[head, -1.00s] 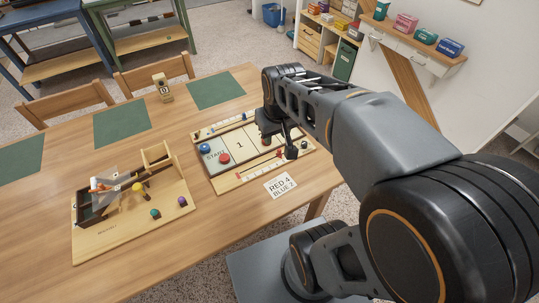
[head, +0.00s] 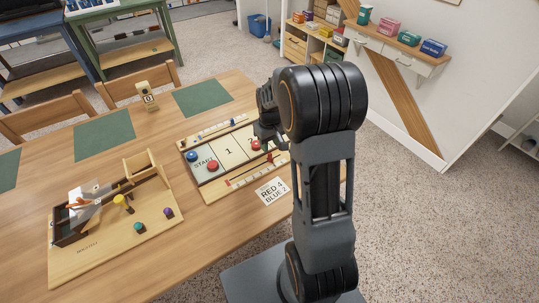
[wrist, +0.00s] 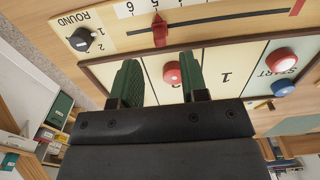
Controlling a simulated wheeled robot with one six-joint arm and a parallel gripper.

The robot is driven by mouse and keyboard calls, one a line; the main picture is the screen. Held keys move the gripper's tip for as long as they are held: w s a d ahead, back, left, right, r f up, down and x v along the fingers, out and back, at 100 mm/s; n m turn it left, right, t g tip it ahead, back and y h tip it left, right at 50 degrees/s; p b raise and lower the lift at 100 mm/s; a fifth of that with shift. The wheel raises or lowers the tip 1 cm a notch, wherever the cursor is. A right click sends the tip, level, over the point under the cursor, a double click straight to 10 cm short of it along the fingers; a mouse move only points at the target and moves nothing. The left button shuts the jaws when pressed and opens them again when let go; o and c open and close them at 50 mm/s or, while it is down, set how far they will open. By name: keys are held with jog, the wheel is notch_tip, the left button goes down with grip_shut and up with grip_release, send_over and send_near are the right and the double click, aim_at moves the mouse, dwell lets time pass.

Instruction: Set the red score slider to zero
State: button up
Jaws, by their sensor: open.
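The score board (head: 209,189) lies on the wooden table.
Red pucks (head: 212,166) and a blue puck (head: 192,156) are on the board. A round dial (wrist: 80,40) sits beyond the slot. A RED 4, BLUE 2 card (head: 272,191) lies in front. A wooden launcher toy (head: 110,220) stands left.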

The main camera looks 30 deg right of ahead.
aim_at(270, 154)
jog(key=shift+f, duration=3)
grip_shut()
